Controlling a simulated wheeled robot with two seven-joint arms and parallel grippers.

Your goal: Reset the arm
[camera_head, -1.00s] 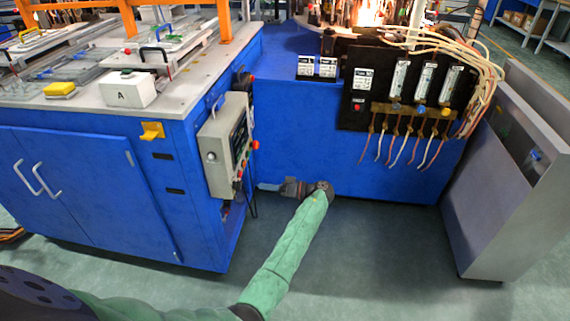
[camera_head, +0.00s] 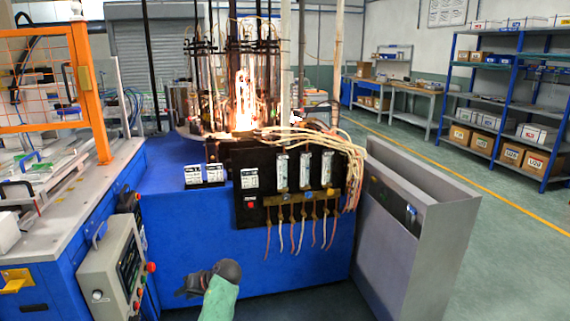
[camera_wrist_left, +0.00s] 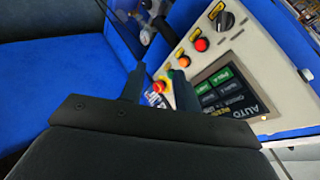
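My left gripper (camera_head: 184,287) shows dark and small at the bottom of the head view, at the end of my green-sleeved arm. It points left, toward the grey control box (camera_head: 112,268), in front of the blue machine base. In the left wrist view my left gripper (camera_wrist_left: 160,88) has its two dark fingers apart, with nothing between them. Beyond the fingers is the control box (camera_wrist_left: 262,58) with its knob, coloured buttons and screen; the fingers overlap some buttons in the picture, and I cannot tell the distance. My right gripper is not in view.
The blue machine (camera_head: 180,240) carries glowing flames (camera_head: 243,100) and a black gas panel (camera_head: 240,212) with hanging tubes. A grey open-topped cabinet (camera_head: 420,250) stands to the right. A workbench (camera_head: 75,222) is at the left. Floor (camera_head: 520,235) is free at the right, before the shelves.

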